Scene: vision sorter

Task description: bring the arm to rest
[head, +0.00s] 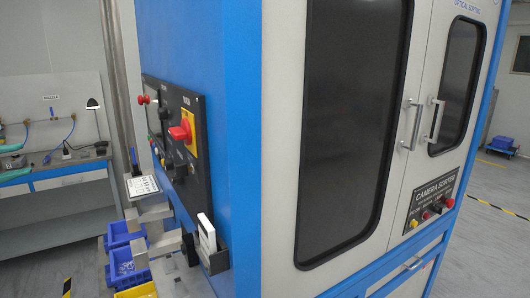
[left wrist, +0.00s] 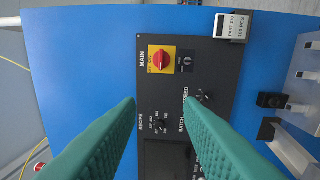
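My left gripper (head: 26,159) shows at the left edge of the head view as two green fingers, one above the other, apart and pointing right. In the left wrist view, both ribbed green fingers of my left gripper (left wrist: 160,100) are spread with nothing between them. They face a dark control panel (left wrist: 205,60) on the blue machine side. The panel carries a red main switch (left wrist: 161,60) on a yellow plate and smaller knobs, among them a recipe knob (left wrist: 161,122). The red switch also shows in the head view (head: 181,132). My right gripper is in neither view.
The tall blue and white sorter (head: 233,150) fills the middle and right. Below the panel are a card holder (head: 210,240), metal brackets and blue bins (head: 121,232). A workbench (head: 60,205) with a lamp stands behind at the left.

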